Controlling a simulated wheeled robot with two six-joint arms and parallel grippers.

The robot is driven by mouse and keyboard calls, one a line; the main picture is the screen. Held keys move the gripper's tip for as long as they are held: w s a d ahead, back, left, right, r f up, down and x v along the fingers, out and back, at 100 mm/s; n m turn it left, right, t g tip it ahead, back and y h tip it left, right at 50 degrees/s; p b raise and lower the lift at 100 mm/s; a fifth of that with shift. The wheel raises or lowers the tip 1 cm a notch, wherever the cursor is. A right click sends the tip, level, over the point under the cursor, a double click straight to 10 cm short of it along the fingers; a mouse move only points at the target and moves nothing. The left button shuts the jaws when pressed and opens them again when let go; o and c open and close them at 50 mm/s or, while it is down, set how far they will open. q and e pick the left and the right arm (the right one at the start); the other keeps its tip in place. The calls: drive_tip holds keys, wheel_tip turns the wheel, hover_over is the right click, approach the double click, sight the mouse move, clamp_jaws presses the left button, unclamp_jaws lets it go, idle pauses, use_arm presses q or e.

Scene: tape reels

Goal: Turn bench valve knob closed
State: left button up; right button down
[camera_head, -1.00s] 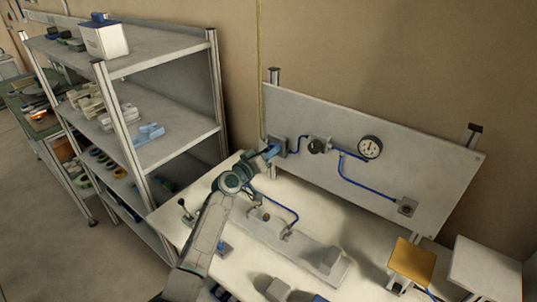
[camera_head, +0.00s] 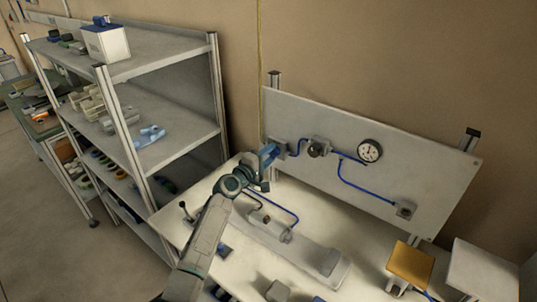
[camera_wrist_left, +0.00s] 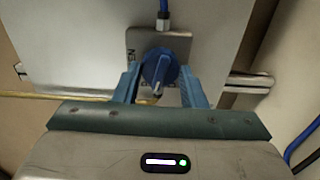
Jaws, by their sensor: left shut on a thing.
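The blue valve knob (camera_wrist_left: 160,66) shows in the left wrist view, on a grey plate (camera_wrist_left: 176,40) fixed to the upright panel. My left gripper (camera_wrist_left: 159,78) has a blue finger on each side of the knob and is shut on it. In the head view, my left gripper (camera_head: 270,154) reaches the left end of the bench panel (camera_head: 400,155), where its fingers mostly hide the knob. The lettering on the plate is only partly visible. My right gripper is not in view.
A blue pipe (camera_head: 365,190) runs along the panel past a dark round fitting (camera_head: 316,148) and a gauge (camera_head: 369,151). The bench top below holds a grey fixture (camera_head: 300,248) and an orange-topped block (camera_head: 410,262). A loaded shelf rack (camera_head: 180,90) stands at left.

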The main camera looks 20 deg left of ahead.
use_arm(q)
drive_tip(key=shift+n+p, duration=0.3)
drive_tip(key=shift+n, duration=0.9)
drive_tip(key=shift+f, duration=0.1)
drive_tip(key=o, duration=1)
drive_tip(key=b+v, duration=0.2)
drive_tip(key=v, duration=0.9)
